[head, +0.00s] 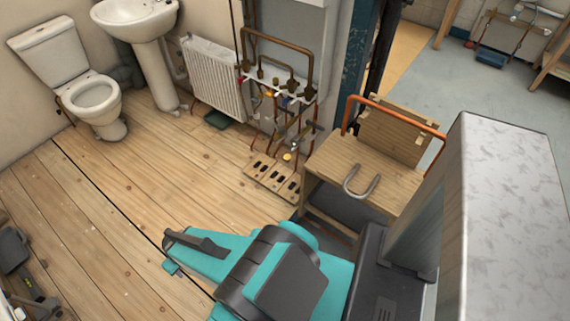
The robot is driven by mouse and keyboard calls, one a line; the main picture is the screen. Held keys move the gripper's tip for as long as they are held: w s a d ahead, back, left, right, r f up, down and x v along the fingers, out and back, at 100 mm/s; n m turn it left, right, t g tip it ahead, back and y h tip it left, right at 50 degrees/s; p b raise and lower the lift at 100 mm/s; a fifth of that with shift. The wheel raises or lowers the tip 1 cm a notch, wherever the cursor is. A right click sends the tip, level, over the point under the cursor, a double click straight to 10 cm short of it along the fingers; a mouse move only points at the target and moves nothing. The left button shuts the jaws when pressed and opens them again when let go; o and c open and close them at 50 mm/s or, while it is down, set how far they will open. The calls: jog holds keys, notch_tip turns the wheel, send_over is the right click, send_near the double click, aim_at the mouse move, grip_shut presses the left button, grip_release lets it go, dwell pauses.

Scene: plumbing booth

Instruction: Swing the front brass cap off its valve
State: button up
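Valves and copper pipes cluster on a white manifold (275,82) against the wall in the head view. A small round brass-yellow piece (287,157) shows low at the front of this pipework, near the floor; it may be the front brass cap, but it is too small to tell. Other small yellow bits (268,94) sit higher among the valves. Whether any cap is tilted or seated cannot be made out. My teal and black arm reaches left across the foreground, well apart from the pipework. I cannot make out gripper fingers at its end.
A slotted wooden board (272,178) lies on the floor before the pipes. A wooden bench (372,178) with a grey U-shaped piece (361,182) and a copper pipe (392,112) stands to the right. A radiator (213,78), basin (136,18) and toilet (92,95) are left. The floorboards (130,195) are mostly clear.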

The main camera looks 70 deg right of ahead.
jog(key=w+d+f+m+t+h+b, duration=0.1)
jog(key=w+d+f+t+h+b, duration=0.2)
jog(key=d, duration=0.5)
jog(key=w+d+f+m+t+h+b, duration=0.1)
jog(key=w+d+f+m+t+b, duration=0.1)
jog(key=w+d+f+b, duration=0.45)
jog(key=w+d+f+m+t+h+b, duration=0.1)
jog(key=w+d+t+h+b, duration=0.2)
jog(key=d, duration=0.6)
jog(key=s+d+f+m+h+b, duration=0.1)
jog(key=s+d+m+h+b, duration=0.2)
jog(key=d, duration=0.6)
jog(key=d+m+h+b, duration=0.1)
jog(key=d+h+b, duration=0.1)
jog(key=d+b, duration=0.5)
jog(key=m+g+h+b, duration=0.8)
jog(key=g+h+b, duration=0.3)
jog(key=g, duration=0.1)
send_near(288, 158)
jog(key=f, duration=0.1)
jog(key=a+f, duration=0.2)
jog(key=shift+w+a+f, duration=0.1)
jog(key=shift+w+f, duration=0.1)
jog(key=shift+w, duration=0.05)
jog(key=b+x, duration=0.2)
jog(key=x, duration=1.1)
jog(key=shift+w+d+r+b, duration=0.1)
jog(key=shift+d+r+b, duration=0.1)
jog(key=shift+d+b, duration=0.15)
